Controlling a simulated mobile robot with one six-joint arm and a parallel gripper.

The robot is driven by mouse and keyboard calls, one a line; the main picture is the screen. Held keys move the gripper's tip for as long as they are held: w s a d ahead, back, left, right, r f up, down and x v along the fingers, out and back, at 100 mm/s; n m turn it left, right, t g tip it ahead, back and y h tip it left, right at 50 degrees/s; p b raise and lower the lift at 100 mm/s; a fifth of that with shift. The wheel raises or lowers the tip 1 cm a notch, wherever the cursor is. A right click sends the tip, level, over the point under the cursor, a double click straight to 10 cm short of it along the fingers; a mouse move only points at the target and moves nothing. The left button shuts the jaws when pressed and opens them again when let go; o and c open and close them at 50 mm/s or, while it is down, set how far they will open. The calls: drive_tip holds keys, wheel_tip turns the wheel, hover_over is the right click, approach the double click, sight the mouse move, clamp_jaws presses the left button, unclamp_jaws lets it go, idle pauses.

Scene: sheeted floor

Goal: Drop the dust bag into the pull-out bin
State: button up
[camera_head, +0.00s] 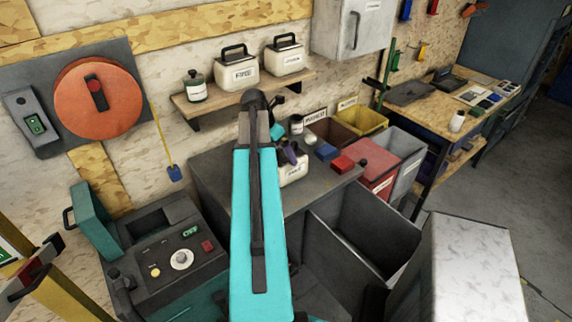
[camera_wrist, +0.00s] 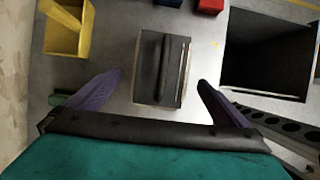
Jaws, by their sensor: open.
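The dust bag appears to be a pale, boxy item with a dark top and handle bar (camera_wrist: 162,70), standing on the grey worktop. In the head view its pale labelled side (camera_head: 293,173) shows, partly hidden by my arm; I cannot read the label. My gripper (camera_wrist: 160,92) is open, with a purple finger on each side of the bag and gaps between. In the head view my gripper (camera_head: 284,152) is mostly hidden behind the arm. The pull-out bin (camera_head: 334,240) is grey, open-topped and pulled out below the worktop; its dark opening also shows in the wrist view (camera_wrist: 265,52).
A blue block (camera_head: 327,151) and a red block (camera_head: 343,163) lie right of the bag. Red (camera_head: 378,182) and yellow (camera_head: 366,120) bins stand beyond. A shelf (camera_head: 205,101) with two handled containers is above. A white-topped box (camera_head: 470,265) stands right of the pull-out bin.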

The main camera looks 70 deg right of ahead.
sight(288, 173)
drive_tip(key=shift+s+d+f, duration=0.1)
drive_tip(key=shift+f, duration=0.2)
drive_tip(key=shift+s+d+p+x, duration=0.1)
drive_tip(key=shift+p+x, duration=0.5)
drive_tip(key=shift+x, duration=0.1)
drive_tip(key=shift+s+d+p+x, duration=0.1)
drive_tip(key=shift+d+p+x, duration=0.05)
drive_tip(key=shift+p+x, duration=0.75)
drive_tip(key=shift+x, duration=0.9)
drive_tip(key=c, duration=1.3)
drive_tip(key=shift+r, duration=0.2)
drive_tip(key=shift+c, duration=0.2)
